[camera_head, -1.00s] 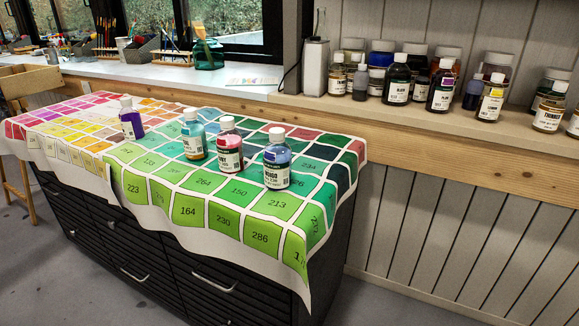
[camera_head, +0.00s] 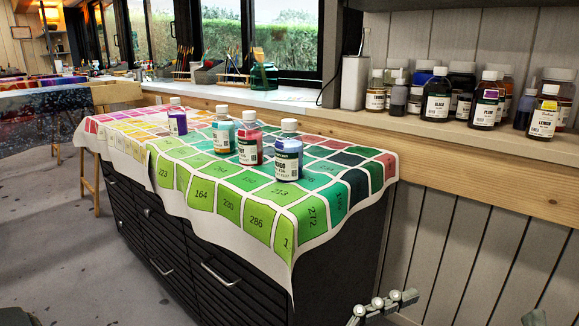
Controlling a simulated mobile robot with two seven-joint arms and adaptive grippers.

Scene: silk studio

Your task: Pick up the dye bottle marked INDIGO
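The bottle marked INDIGO (camera_head: 288,152) stands upright on the front right of the draped colour-chart cloth (camera_head: 230,208). It is clear with a white cap, blue contents and a white label whose first letters are turned out of sight. A pink-red bottle (camera_head: 249,143) stands just left of it and partly overlaps a teal one (camera_head: 223,133). A purple bottle (camera_head: 177,120) stands farther left. Part of what looks like my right gripper (camera_head: 385,306) shows at the bottom edge, low and apart from the bottles; its opening is unclear. My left gripper is not in view.
The cloth covers a dark drawer cabinet (camera_head: 150,230) with its edges hanging over. A wooden ledge (camera_head: 480,200) behind carries several bottles, including a black one (camera_head: 436,97). The cloth in front of the INDIGO bottle is clear, and grey floor is open at left.

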